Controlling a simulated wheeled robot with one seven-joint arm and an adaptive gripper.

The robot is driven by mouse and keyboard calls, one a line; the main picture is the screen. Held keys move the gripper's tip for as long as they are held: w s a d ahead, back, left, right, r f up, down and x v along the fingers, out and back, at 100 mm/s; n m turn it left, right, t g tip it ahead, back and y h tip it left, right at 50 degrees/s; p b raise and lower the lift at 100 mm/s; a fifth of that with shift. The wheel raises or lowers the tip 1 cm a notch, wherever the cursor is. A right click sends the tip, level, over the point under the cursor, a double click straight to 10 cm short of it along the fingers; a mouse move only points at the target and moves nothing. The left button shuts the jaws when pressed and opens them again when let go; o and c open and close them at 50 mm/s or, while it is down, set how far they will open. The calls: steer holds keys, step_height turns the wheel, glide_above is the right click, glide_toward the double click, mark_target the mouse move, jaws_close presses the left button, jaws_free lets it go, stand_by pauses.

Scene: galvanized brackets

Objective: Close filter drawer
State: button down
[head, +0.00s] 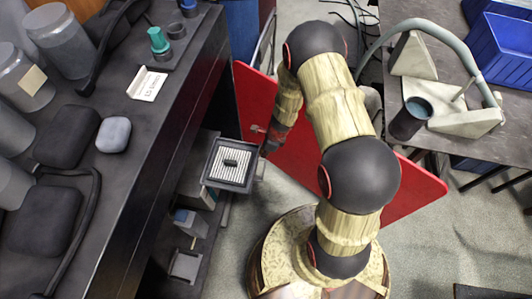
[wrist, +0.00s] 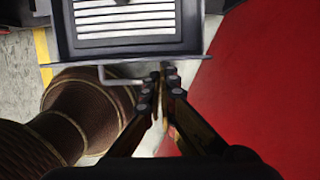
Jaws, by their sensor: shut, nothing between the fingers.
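My gripper (head: 267,151) is just right of the drawer in the head view. In the wrist view my gripper (wrist: 160,72) is shut and empty, its tips close to the front edge beside the handle. I cannot tell whether they touch.
A red panel (head: 415,183) stands behind and right of my arm, close to the gripper. The black bench top (head: 165,108) holds jars, dark pads and a small card. A grey table (head: 450,80) with blue bins is at upper right. Some floor is clear at lower right.

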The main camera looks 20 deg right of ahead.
steer(key=w+a+p, duration=0.2)
steer(key=w+a, duration=0.1)
steer(key=a, duration=0.1)
steer(key=w+a+p, duration=0.3)
steer(key=a, duration=0.2)
steer(key=w+a+p, duration=0.2)
steer(key=w+a, duration=0.1)
steer(key=a, duration=0.1)
steer(key=shift+w+a+r+p, duration=0.1)
steer(key=shift+w+a+p, duration=0.2)
steer(key=shift+w+a, duration=0.1)
steer(key=shift+w+a+p, duration=0.35)
steer(key=shift+w+a, duration=0.1)
steer(key=shift+a, duration=0.1)
steer(key=shift+d, duration=0.1)
